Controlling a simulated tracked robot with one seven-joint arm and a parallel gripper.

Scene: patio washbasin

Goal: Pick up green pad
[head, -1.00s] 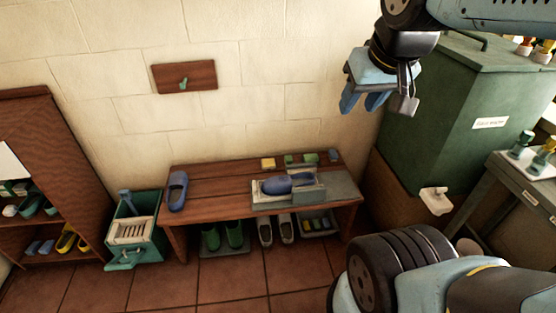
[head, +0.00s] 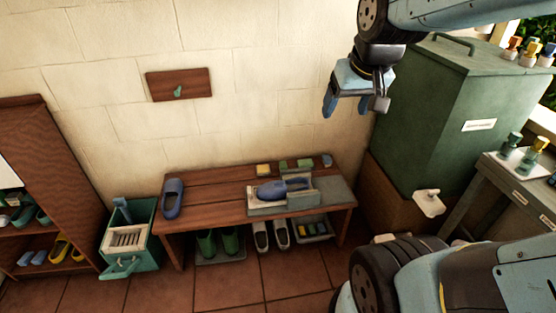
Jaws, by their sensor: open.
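Two small green blocks that look like pads lie along the back edge of the wooden bench (head: 215,232), a left one (head: 283,165) and a right one (head: 305,164). I cannot tell them apart in detail at this size. My gripper (head: 347,104) is open and empty, fingers pointing down. It is high in front of the pale wall, above and to the right of the green pads in the picture, well apart from them.
A yellow block (head: 264,170) and a blue block (head: 327,160) flank the green ones. A blue shoe in a grey holder (head: 268,209) stands in front of them. A blue clog (head: 172,198) is on the bench's left. A green cabinet (head: 440,120) stands to the right.

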